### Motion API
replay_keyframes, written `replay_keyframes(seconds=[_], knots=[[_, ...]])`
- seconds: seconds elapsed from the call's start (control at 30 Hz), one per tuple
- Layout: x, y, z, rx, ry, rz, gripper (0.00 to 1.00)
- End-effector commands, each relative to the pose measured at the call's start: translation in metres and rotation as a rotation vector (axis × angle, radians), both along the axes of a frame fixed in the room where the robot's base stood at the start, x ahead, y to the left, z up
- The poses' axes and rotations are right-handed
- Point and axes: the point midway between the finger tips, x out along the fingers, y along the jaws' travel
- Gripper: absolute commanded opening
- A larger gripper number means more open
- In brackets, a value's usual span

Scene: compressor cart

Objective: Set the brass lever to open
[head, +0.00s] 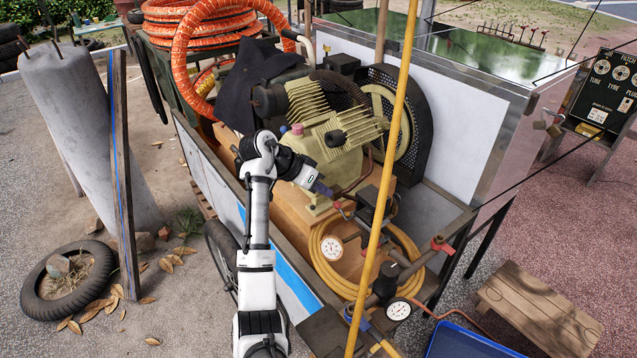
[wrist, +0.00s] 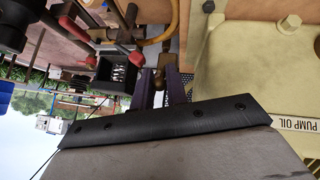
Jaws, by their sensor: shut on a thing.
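My gripper (head: 325,190) reaches over the cart to the front of the cream compressor (head: 325,155). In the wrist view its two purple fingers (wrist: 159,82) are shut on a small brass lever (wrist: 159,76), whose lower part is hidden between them. The lever joins brass fittings beside a curved yellow hose. In the head view the lever is too small and covered to make out. Whether it stands at open cannot be read from these views.
A black block with a spring (wrist: 118,70) and red handles (wrist: 72,30) lie close to the fingers. On the cart are a coiled yellow hose (head: 330,262), pressure gauges (head: 331,247) and a black-guarded flywheel (head: 412,125). A yellow pole (head: 390,150) crosses in front.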

Motion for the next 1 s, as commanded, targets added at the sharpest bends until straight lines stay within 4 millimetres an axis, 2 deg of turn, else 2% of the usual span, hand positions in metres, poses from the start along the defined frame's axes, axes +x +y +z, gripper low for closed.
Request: replay_keyframes(seconds=[0.03, 0.4, 0.93, 0.97, 1.0], knots=[[0.0017, -0.0014, 0.0075, 0.024, 0.015, 0.0, 0.0], [0.0047, -0.0053, 0.0083, 0.141, 0.098, 0.0, 0.0], [0.0051, -0.0062, 0.0074, 0.156, 0.109, 0.0, 0.0], [0.0052, -0.0063, 0.0074, 0.156, 0.109, 0.0, 0.18], [0.0052, -0.0063, 0.0073, 0.156, 0.109, 0.0, 0.24]])
